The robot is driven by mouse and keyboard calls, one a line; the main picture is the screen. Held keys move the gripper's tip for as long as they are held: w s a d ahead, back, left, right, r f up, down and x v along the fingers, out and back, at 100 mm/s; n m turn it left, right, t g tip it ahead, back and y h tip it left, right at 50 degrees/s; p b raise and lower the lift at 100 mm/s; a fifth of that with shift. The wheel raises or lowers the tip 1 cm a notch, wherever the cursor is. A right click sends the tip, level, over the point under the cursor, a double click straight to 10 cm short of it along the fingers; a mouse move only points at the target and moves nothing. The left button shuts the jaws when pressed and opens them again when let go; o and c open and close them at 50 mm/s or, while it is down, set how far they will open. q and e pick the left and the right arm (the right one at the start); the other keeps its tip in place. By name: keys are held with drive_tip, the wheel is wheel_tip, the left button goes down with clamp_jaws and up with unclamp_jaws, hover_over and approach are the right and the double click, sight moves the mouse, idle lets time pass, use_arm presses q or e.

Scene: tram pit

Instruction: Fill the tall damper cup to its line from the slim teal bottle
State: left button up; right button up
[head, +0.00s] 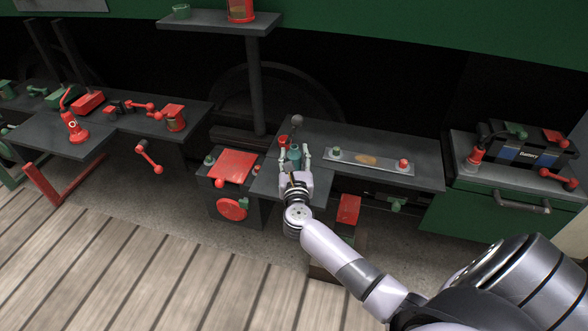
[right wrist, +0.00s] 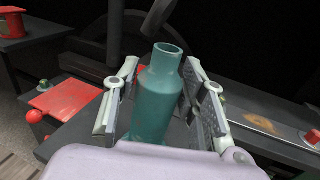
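The slim teal bottle (head: 294,153) stands upright on the near left part of the middle bench. It also shows in the right wrist view (right wrist: 158,100), with its open mouth up. My right gripper (head: 295,160) has its fingers on either side of the bottle, spread apart. A gap shows between the left finger and the bottle; whether the right finger touches it I cannot tell. A small red cup-like object (head: 283,141) is just behind the bottle, partly hidden. I cannot tell which vessel is the tall damper cup. My left gripper is out of view.
A lever with a dark ball knob (head: 297,120) rises behind the bottle. A metal plate (head: 371,162) lies to the right. A red container (head: 175,118) stands on the left bench, another (head: 240,11) on the high shelf. A battery (head: 525,146) sits at far right.

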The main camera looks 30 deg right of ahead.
clamp_jaws()
drive_tip(key=shift+r, duration=0.1)
idle(0.5)
